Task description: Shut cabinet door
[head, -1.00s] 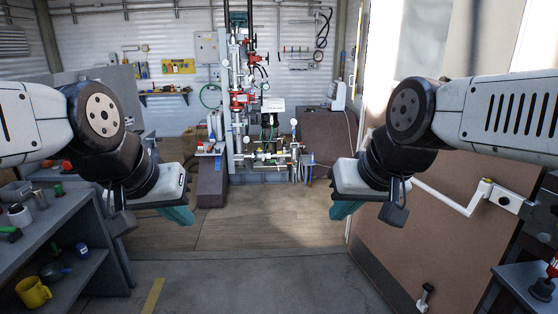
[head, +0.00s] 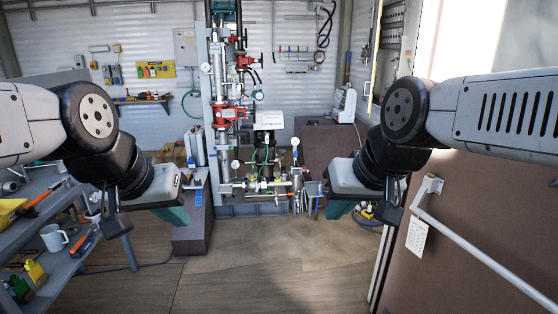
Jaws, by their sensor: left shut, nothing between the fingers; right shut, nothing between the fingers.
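No cabinet door is clearly identifiable. A closed-looking grey wall box (head: 187,47) hangs on the back wall, left of the pipework; whether it is the cabinet I cannot tell. My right gripper (head: 341,209) is at centre right, left of a large brown door with a push bar. Both are shut and empty, with fingertips partly hidden by their own housings. The valve stand (head: 222,100) carries red valves and gauges between them.
The brown door (head: 470,205) fills the right side, its white bar (head: 480,250) reaching toward me. Left shelves (head: 85,262) hold tools, a white mug (head: 54,238) and other items. The middle floor (head: 260,265) is clear.

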